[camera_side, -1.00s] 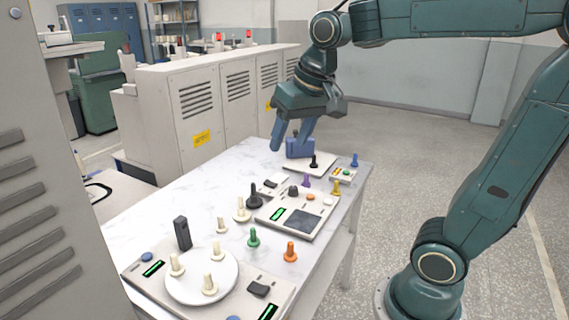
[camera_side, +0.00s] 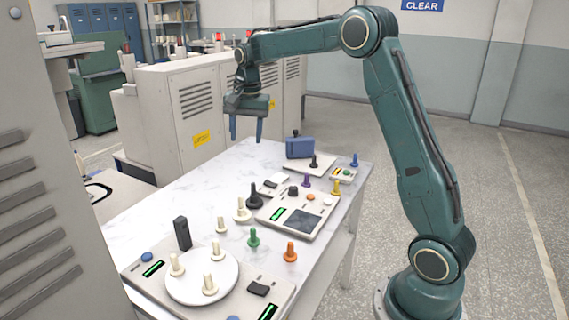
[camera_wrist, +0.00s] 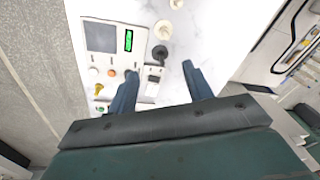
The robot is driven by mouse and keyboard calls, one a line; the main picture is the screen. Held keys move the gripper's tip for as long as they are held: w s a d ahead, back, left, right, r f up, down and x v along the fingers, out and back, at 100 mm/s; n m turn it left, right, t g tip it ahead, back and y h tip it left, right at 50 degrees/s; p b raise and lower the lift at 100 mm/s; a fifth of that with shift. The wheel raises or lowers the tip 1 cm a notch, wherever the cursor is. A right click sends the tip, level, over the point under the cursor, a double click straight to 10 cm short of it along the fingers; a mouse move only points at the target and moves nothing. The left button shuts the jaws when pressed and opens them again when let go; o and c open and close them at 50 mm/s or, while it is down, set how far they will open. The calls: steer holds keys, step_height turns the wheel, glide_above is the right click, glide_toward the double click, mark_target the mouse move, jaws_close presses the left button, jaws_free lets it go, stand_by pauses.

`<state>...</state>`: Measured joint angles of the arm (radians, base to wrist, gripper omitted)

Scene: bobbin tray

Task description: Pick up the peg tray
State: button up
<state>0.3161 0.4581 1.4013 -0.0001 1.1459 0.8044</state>
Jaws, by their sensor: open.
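The likely peg tray is a round white plate (camera_side: 180,289) with cream pegs standing on it, on the near grey console in the side view. Its cream pegs (camera_side: 210,284) look upright. My gripper (camera_side: 246,139) is open and empty, raised above the far left part of the table, well away from the plate. Its two blue fingers point down. The round plate is not visible in the wrist view.
A grey console (camera_side: 291,235) with a dark screen stands mid-table, and also shows in the wrist view (camera_wrist: 101,60). Several coloured pegs, including an orange one (camera_side: 290,251), stand nearby. A black upright block (camera_side: 182,233) stands behind the plate. A blue box (camera_side: 299,148) sits at the far end.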

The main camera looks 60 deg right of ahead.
steer(key=w+d+f+m, duration=0.1)
steer(key=w+d+f, duration=0.1)
steer(key=d+f, duration=0.1)
steer(key=w+d+f+m+g, duration=0.1)
steer(key=w+d+f+m, duration=0.1)
steer(key=f, duration=0.4)
steer(key=w+d+f+m, duration=0.2)
steer(key=d+f, duration=0.2)
steer(key=d, duration=0.1)
steer(key=shift+f+g, duration=0.15)
steer(key=shift+g, duration=0.15)
steer(key=shift+f, duration=0.1)
glide_above(254, 195)
steer(key=shift+w+d+f, duration=0.1)
steer(key=shift+w+f, duration=0.05)
steer(key=shift+f, duration=1.95)
steer(key=shift+w+d+f, duration=0.1)
steer(key=shift+f, duration=2)
steer(key=shift+f, duration=0.15)
steer(key=shift+d+f, duration=0.1)
steer(key=shift+f, duration=2.35)
steer(key=shift+c, duration=0.4)
steer(key=c, duration=1)
